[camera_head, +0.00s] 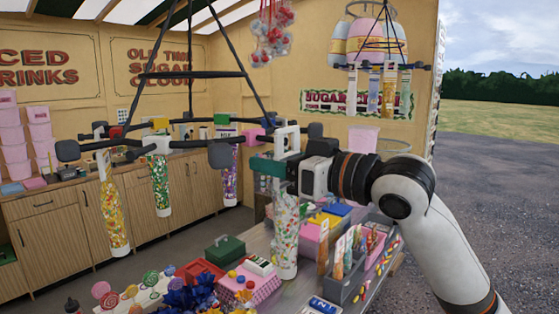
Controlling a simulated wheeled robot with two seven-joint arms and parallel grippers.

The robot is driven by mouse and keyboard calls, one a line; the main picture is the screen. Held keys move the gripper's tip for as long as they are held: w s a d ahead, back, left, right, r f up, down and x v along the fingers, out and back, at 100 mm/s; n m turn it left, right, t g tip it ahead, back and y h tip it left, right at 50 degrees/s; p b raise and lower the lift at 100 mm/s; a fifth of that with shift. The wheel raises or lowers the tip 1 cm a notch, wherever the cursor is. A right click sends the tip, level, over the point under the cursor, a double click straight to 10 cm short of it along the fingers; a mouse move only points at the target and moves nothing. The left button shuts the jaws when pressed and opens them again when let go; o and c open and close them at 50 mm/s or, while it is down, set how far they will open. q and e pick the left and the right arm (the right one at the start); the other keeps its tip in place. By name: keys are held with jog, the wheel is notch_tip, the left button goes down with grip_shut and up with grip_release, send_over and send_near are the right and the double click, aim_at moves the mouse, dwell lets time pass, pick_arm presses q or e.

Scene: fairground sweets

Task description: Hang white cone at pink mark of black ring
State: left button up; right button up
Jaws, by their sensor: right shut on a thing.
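The white cone (285,245), a clear tube of mostly white and multicoloured sweets, hangs upright below my right gripper (283,168). The gripper is shut on its upper part, and the cone's white hook (288,138) sticks up above the jaws. The black ring (189,74) hangs on dark struts, its lower bars level with the hook. The pink mark (250,134) is on the ring's right side, left of the hook. I cannot tell whether the hook touches the ring. A yellow cone (114,215), a green cone (160,185) and a purple cone (229,178) hang from the ring. My left gripper is out of view.
Below is a counter with a dark green box (225,250), a pink checked box (250,287), lollipops (103,289) and a grey bin (352,285) of sweets. Another hanging rack (383,67) is at the back right. Wooden cabinets (55,225) line the back.

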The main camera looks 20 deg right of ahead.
jog(key=shift+w+a+r, duration=0.1)
jog(key=shift+w, duration=0.05)
jog(key=shift+p+x, duration=0.55)
jog(key=shift+x, duration=0.25)
jog(key=shift+w+a, duration=0.1)
jog(key=shift+p+x, duration=0.5)
jog(key=shift+x, duration=0.35)
jog(key=shift+f, duration=0.45)
jog(key=o, duration=1.4)
jog(key=shift+c, duration=0.2)
